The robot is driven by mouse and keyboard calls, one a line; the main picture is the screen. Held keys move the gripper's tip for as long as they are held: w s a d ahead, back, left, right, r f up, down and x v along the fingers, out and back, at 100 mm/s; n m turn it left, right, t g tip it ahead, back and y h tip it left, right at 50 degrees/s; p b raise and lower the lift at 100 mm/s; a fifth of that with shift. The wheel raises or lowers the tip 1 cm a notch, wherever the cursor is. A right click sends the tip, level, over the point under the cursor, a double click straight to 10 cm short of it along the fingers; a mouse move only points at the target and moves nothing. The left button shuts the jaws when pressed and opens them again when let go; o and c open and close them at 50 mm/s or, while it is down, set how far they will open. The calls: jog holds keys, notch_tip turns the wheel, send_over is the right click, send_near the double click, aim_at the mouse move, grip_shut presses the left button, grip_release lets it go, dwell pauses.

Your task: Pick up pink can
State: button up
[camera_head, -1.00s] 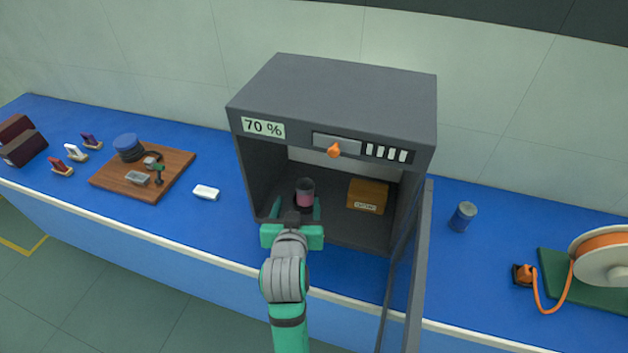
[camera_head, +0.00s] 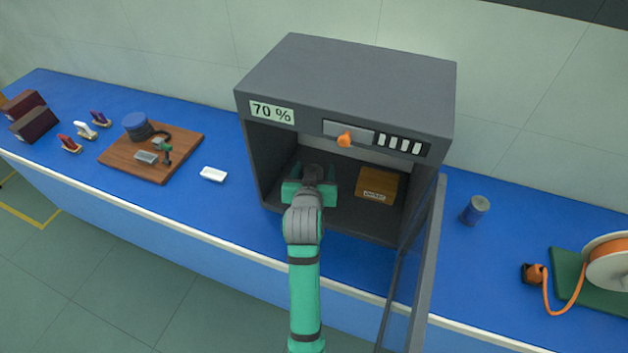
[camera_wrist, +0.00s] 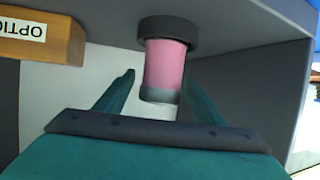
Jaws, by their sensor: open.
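The pink can (camera_wrist: 165,65) has dark grey ends and shows in the wrist view, inside the grey cabinet. In the head view my arm and gripper hide it. My gripper (camera_wrist: 158,95) is open, with its two green fingers reaching to either side of the can's near end in the picture. I cannot tell whether a finger touches it. In the head view my gripper (camera_head: 310,182) is inside the cabinet's open front.
The cabinet (camera_head: 345,90) has its door (camera_head: 415,270) swung open on the right. A brown box (camera_head: 377,185) stands inside, right of my gripper; it also shows in the wrist view (camera_wrist: 45,35). A blue-grey can (camera_head: 475,210) stands outside on the blue bench.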

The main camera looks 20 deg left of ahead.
jog(key=shift+x, duration=1.1)
jog(key=shift+r, duration=0.1)
jog(key=c, duration=1.2)
jog(key=shift+c, duration=0.2)
jog(key=shift+r, duration=0.1)
